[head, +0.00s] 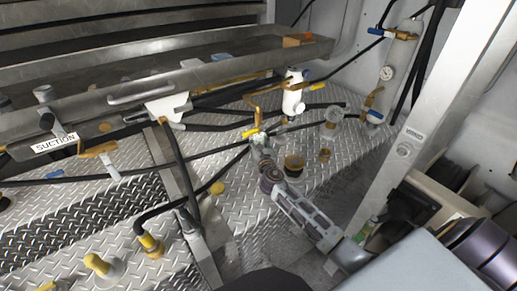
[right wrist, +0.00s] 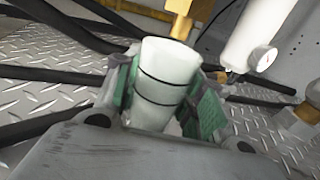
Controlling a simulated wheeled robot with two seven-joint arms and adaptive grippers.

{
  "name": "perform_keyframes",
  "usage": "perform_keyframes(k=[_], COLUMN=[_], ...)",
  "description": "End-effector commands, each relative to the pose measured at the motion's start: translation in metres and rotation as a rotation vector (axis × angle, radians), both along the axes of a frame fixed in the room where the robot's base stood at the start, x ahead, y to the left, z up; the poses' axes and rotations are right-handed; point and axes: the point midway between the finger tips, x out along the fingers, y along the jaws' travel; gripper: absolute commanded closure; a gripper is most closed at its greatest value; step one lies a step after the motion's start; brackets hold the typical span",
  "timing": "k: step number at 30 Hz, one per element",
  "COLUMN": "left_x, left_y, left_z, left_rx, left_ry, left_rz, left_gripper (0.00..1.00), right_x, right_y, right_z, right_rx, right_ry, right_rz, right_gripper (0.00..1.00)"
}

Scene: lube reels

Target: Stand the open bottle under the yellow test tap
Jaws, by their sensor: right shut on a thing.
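A pale, whitish bottle (right wrist: 165,75) with two dark rings stands between the green-padded fingers of my right gripper (right wrist: 160,105) in the right wrist view. The gripper is shut on it. In the head view my right gripper (head: 259,141) reaches in from the lower right, and only a small pale part of the bottle shows there. The yellow test tap (head: 253,107) hangs from a white body (head: 294,93), just above the gripper in this view. In the right wrist view the yellow tap (right wrist: 190,18) is just behind the bottle's upper end. The bottle's base is hidden. My left gripper is not in view.
Black hoses (head: 200,152) cross the diamond-plate deck (head: 240,200) around the gripper. A brass fitting (head: 294,165) stands to its right. A grey post (head: 415,120) rises at the right.

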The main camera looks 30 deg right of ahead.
Motion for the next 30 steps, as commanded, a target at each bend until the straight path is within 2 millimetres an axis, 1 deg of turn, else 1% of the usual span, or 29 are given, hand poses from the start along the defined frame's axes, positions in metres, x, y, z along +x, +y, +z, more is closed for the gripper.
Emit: perform_keyframes(k=[4,7,11,14,18,21,27,30], left_x=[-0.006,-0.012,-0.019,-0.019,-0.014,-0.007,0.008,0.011], left_y=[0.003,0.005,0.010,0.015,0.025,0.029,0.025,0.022], left_z=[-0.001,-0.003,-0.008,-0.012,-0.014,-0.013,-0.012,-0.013], left_rx=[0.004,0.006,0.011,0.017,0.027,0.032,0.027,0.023], left_ry=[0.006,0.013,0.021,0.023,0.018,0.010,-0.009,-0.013], left_rz=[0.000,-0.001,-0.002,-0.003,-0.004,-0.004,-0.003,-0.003], left_gripper=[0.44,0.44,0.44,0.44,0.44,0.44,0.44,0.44], right_x=[0.000,0.000,0.000,0.000,0.000,0.000,0.000,0.000], right_y=[0.000,0.000,0.000,0.000,0.000,0.000,0.000,0.000], right_z=[-0.001,-0.005,-0.019,-0.028,-0.035,-0.035,-0.035,-0.037], right_rx=[0.000,0.001,0.002,0.002,0.001,0.001,0.000,0.000], right_ry=[0.000,0.001,0.001,0.000,0.001,0.000,0.000,0.000], right_rz=[0.000,0.000,-0.002,0.000,-0.001,0.000,0.000,0.000], right_gripper=[0.78,0.78,0.78,0.78,0.78,0.78,0.78,0.78])
